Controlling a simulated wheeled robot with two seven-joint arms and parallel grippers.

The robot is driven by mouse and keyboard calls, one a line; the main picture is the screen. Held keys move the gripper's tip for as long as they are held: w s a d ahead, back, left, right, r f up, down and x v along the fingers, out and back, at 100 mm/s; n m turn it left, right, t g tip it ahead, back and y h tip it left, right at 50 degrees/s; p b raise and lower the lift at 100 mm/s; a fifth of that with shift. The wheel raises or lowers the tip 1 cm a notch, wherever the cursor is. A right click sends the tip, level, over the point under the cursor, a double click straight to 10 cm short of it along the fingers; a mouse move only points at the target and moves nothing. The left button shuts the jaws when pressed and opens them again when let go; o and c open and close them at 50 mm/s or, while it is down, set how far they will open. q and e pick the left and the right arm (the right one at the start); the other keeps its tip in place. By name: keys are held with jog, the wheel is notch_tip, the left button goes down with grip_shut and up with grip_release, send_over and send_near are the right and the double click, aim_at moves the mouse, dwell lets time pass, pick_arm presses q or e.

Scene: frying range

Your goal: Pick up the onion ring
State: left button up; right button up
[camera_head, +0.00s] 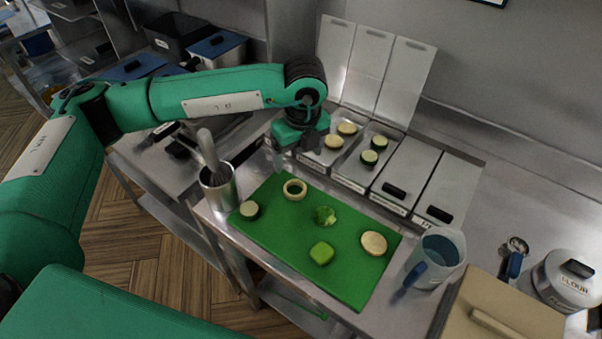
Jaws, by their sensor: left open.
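The onion ring (295,189), a pale ring with an open middle, lies flat near the far left edge of the green cutting board (281,233). My left gripper (294,154) is open and empty. It points down above and just beyond the ring, apart from it, near the board's far edge. Its fingertips are small and partly dark in this view. My right gripper is out of view.
A metal utensil cup (218,190) stands left, a jug (437,258) right. Food bins (352,168) line the back.

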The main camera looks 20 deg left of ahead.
pick_arm(q)
jog(key=f, duration=0.2)
jog(key=p, duration=0.3)
send_near(294, 191)
jog(key=shift+s+d+f, duration=0.2)
jog(key=shift+s+f, duration=0.05)
jog(key=shift+s, duration=0.05)
jog(key=shift+w+f, duration=0.1)
jog(key=shift+f, duration=0.25)
jog(key=shift+w+a+f+p, duration=0.15)
jog(key=shift+f+p, duration=0.5)
jog(key=shift+f, duration=0.2)
jog(key=f, duration=0.1)
jog(key=f+p, duration=0.1)
jog(key=f, duration=0.1)
jog(key=shift+w+a+f, duration=0.1)
jog(key=shift+w+a, duration=0.1)
jog(key=shift+w, duration=0.05)
jog(key=shift+f, duration=0.2)
jog(key=c, duration=0.9)
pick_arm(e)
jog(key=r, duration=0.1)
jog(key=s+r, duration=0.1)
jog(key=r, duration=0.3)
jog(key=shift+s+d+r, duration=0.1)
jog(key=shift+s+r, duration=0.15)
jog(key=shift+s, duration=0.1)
